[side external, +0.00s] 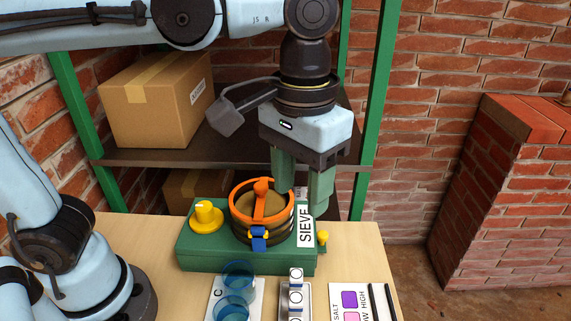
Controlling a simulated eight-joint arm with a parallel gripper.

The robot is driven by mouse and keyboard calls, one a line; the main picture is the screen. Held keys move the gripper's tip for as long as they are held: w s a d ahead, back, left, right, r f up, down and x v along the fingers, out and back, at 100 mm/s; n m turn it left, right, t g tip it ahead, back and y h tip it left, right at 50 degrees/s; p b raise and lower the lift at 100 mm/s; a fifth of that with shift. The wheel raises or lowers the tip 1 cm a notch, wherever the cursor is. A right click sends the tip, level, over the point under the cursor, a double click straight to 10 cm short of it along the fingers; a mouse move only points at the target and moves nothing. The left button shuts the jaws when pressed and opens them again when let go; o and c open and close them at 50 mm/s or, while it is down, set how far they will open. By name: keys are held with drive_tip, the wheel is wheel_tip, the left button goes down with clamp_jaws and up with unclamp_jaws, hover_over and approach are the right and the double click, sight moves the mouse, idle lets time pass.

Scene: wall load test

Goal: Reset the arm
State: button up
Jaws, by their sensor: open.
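My gripper (303,192) points down, with its two green fingers apart and nothing seen between them. It is just behind and to the right of the round sieve (262,215), which has an orange rim and handle. The sieve sits on a green machine base (203,245) with a white label reading SIEVE (305,226). A finger overlaps the sieve's right edge in the picture, and I cannot tell whether they touch. A yellow knob (206,217) is on the left of the base, and a blue and yellow clasp (259,238) is on the sieve's front.
Blue transparent cups (238,275), a small rack of white-topped vials (296,290) and a colour card (357,300) with black pens (381,301) are at the table's (160,236) front. A green-posted shelf with a cardboard box (155,100) stands behind. A brick pillar (500,190) is at right.

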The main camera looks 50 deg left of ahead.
drive_tip(key=w+d+f, duration=0.6)
drive_tip(key=f, duration=0.1)
drive_tip(key=shift+f, duration=0.4)
